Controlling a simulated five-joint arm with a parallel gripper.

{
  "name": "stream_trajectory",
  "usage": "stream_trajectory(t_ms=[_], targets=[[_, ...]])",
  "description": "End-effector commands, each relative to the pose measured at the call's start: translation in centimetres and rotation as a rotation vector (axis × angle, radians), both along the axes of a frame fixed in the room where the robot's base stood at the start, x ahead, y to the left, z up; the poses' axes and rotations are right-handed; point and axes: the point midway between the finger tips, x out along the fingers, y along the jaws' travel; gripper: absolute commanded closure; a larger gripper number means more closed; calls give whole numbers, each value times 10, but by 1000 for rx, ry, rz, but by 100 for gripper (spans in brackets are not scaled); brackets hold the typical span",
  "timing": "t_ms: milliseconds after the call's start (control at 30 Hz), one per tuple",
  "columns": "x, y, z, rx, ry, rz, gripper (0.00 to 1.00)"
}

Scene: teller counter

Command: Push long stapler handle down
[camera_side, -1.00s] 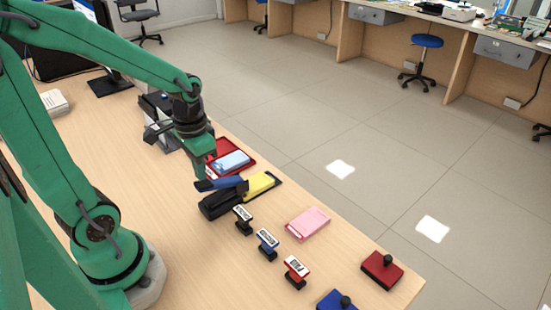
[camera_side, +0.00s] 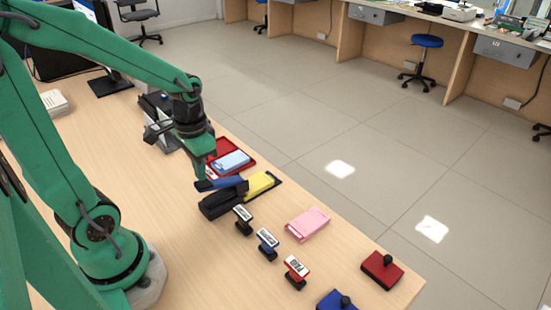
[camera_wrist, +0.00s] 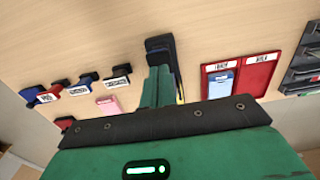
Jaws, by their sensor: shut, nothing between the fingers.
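The long stapler (camera_side: 222,204) lies on the counter, with a black body and a blue handle (camera_side: 226,183) tilted up above it. In the wrist view the stapler (camera_wrist: 160,44) shows just beyond the fingertips, partly hidden behind them. My gripper (camera_side: 203,175) is shut and empty, pointing down at the left end of the blue handle. Its tips touch the handle or sit right over it; I cannot tell which. In the wrist view my gripper (camera_wrist: 157,83) covers part of the stapler.
A yellow pad (camera_side: 260,184) lies just behind the stapler. A red tray (camera_side: 247,166) holds a blue packet. Stamps (camera_side: 243,219) stand in front to the right, near a pink pad (camera_side: 307,223). A dark file rack (camera_side: 157,108) stands behind my gripper.

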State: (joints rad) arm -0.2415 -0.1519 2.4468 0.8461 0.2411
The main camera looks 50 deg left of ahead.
Motion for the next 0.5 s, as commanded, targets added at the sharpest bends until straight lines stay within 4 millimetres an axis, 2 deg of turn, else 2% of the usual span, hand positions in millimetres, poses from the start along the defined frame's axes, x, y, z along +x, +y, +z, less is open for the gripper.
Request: stream_trajectory(t_ms=[500], targets=[[0, 0, -10, 0, 2, 0, 100]])
